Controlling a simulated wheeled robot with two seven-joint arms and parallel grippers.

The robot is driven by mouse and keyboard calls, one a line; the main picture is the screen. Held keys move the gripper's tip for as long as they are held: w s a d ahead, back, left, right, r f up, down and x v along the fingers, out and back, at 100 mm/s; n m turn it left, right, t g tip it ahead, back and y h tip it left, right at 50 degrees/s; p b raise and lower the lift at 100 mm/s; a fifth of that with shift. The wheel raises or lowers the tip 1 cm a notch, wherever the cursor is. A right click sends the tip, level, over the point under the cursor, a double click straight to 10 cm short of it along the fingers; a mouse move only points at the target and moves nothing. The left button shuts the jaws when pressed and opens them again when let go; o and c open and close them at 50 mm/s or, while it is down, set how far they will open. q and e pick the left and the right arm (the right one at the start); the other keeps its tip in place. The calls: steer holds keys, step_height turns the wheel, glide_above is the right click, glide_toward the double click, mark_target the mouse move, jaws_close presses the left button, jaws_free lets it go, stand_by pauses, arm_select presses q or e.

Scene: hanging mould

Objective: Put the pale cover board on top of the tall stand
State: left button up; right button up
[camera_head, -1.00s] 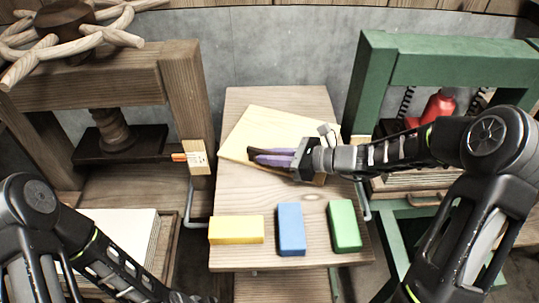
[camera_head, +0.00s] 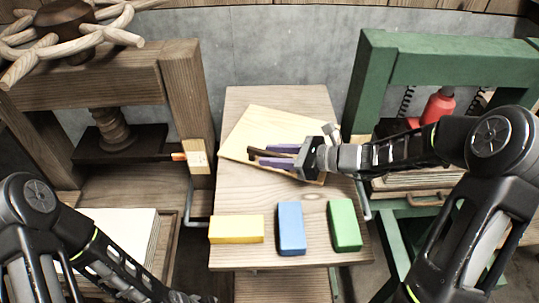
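The pale cover board (camera_head: 250,128) lies flat and turned at an angle on the far part of the wooden stand's top (camera_head: 232,187). My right gripper (camera_head: 277,156) is over the board's middle, its purple fingers spread apart. A dark brown bar (camera_head: 262,153) shows between the fingers, seemingly a handle on the board. I cannot tell whether either finger touches it. The gripper and wrist hide part of the board's right side. My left arm (camera_head: 105,262) comes in at the lower left; its gripper fingers cannot be made out.
Yellow (camera_head: 236,229), blue (camera_head: 291,229) and green (camera_head: 344,225) blocks lie along the stand's near edge. A brown wooden press (camera_head: 188,100) stands at left and a green press frame (camera_head: 370,80) at right. A pale stack (camera_head: 122,236) lies at lower left.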

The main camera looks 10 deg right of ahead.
steer(key=b+v, duration=0.1)
steer(key=v, duration=1)
stand_by(0.5)
